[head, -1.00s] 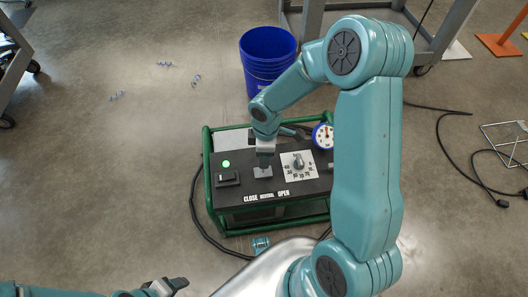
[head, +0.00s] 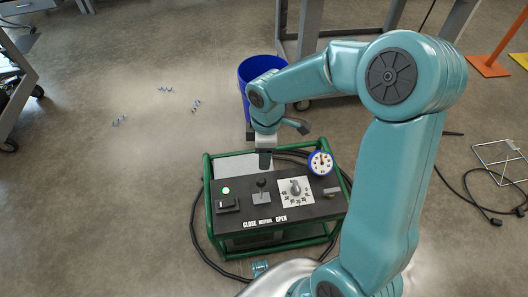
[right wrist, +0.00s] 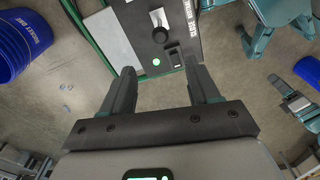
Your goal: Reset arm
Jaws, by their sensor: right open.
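The black control panel (head: 235,215) of the green-framed cart stands below my right arm. Its lever (head: 261,188) stands upright between the rocker switch and the dial, near the NEUTRAL label. In the right wrist view the lever knob (right wrist: 158,18) shows beyond the fingertips. My right gripper (head: 265,160) hangs above the panel's back edge, apart from the lever. Its fingers (right wrist: 161,74) are open with nothing between them. My left gripper is outside the head view; a teal and grey gripper at the right of the right wrist view (right wrist: 295,100) appears to be it, its jaws unclear.
A green light (head: 226,190), a numbered dial (head: 296,190) and a round gauge (head: 320,163) are on the cart. A blue bucket (head: 257,72) stands behind it. Black cables lie around the cart and at right. The floor at left is mostly open.

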